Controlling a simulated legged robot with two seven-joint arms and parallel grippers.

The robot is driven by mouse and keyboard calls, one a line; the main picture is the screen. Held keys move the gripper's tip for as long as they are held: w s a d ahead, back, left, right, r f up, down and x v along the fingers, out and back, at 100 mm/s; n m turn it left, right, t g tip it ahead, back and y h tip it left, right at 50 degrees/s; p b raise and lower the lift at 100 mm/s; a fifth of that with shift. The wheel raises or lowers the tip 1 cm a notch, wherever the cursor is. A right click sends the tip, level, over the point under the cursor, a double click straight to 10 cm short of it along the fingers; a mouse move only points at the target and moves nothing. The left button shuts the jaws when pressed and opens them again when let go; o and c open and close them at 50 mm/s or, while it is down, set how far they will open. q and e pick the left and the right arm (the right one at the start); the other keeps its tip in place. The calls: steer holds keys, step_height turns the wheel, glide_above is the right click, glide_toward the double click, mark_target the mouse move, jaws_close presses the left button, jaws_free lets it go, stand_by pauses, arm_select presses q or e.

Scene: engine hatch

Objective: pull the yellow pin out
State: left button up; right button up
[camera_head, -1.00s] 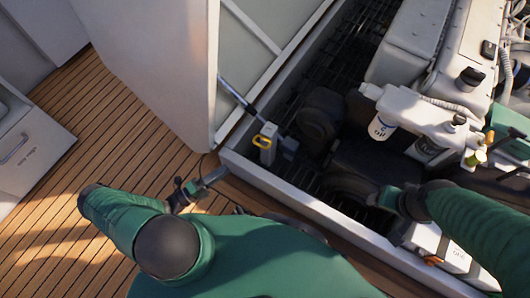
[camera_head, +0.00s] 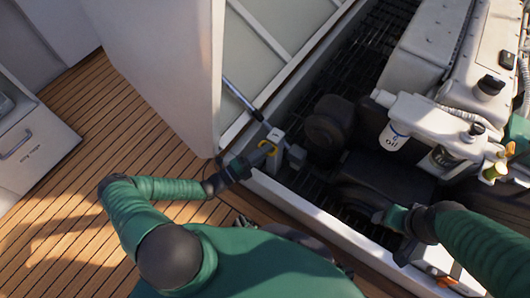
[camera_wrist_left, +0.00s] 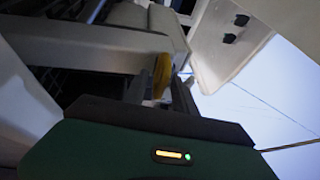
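The yellow pin (camera_head: 267,147) is a small yellow loop at a pale bracket (camera_head: 274,137) on the hatch edge, by the lower end of a strut. My left gripper (camera_head: 256,155) is right beside it, reaching in from the left. In the left wrist view the yellow pin (camera_wrist_left: 161,75) shows between and beyond the two fingers (camera_wrist_left: 160,92), which are apart. I cannot tell whether a finger touches it. My right gripper (camera_head: 378,216) is over the engine bay at the right, and its fingers are too dark and small to read.
The strut (camera_head: 243,101) runs up along the raised hatch panel (camera_head: 262,50). The bay's white rim (camera_head: 310,212) lies in front of my body. Engine parts and an oil filter (camera_head: 394,136) fill the right. The wooden deck (camera_head: 70,200) is clear at left.

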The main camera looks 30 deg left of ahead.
arm_select(q)
jaws_close()
